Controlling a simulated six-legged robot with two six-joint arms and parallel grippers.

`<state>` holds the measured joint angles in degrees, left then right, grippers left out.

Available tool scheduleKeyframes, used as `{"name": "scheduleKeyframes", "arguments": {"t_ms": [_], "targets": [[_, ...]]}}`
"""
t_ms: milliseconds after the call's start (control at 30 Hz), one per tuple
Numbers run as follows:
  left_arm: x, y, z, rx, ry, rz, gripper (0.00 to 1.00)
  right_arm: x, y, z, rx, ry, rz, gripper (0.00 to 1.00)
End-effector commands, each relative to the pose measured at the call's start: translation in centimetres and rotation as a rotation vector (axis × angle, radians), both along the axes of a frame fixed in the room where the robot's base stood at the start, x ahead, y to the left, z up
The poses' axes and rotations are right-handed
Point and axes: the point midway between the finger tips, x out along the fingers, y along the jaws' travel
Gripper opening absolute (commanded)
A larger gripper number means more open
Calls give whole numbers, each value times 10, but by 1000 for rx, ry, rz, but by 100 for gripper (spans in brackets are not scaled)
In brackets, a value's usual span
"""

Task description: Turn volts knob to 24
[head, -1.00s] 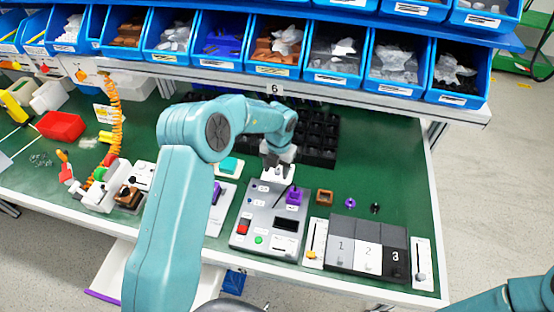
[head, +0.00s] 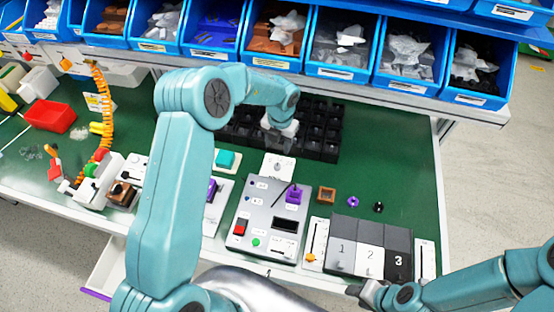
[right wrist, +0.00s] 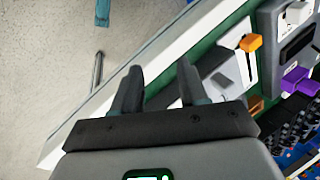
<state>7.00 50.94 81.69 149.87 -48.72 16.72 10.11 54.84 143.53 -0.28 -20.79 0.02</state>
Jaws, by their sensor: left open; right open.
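A grey control panel (head: 268,220) lies on the green table, with a purple knob (head: 293,196), a red switch, a green button and a dark display. Its labels are too small to read, so I cannot tell which part is marked volts. The purple knob also shows in the right wrist view (right wrist: 297,80). My left gripper (head: 278,148) is open behind the panel, near a small white plate (head: 278,165), apart from the purple knob; its fingers are partly hidden. My right gripper (head: 368,292) is open at the table's front edge; its empty fingers show in the right wrist view (right wrist: 158,88).
A block numbered 1, 2, 3 (head: 370,249) stands right of the panel, between slider plates (head: 316,243). A brown square part (head: 326,195) and two small knobs lie behind it. A black grid tray (head: 318,130) and blue bins (head: 342,45) are at the back.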

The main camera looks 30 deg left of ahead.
Motion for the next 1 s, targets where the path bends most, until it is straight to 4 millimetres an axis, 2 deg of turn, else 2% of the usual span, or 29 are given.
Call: {"name": "scheduleKeyframes", "arguments": {"t_ms": [433,500,700,967,1000], "targets": [[-3,3,-88,-2,4,-1,52,0,0,0,0,0,0,43],[-2,4,-101,-2,2,0,52,0,0,-6,0,0,1,43],[-1,5,-115,-1,1,-1,52,0,0,-10,0,0,0,43],[1,6,-116,-1,0,0,52,0,0,-10,0,0,0,43],[1,6,-116,-1,1,0,46,0,0,-10,0,0,0,43]]}}
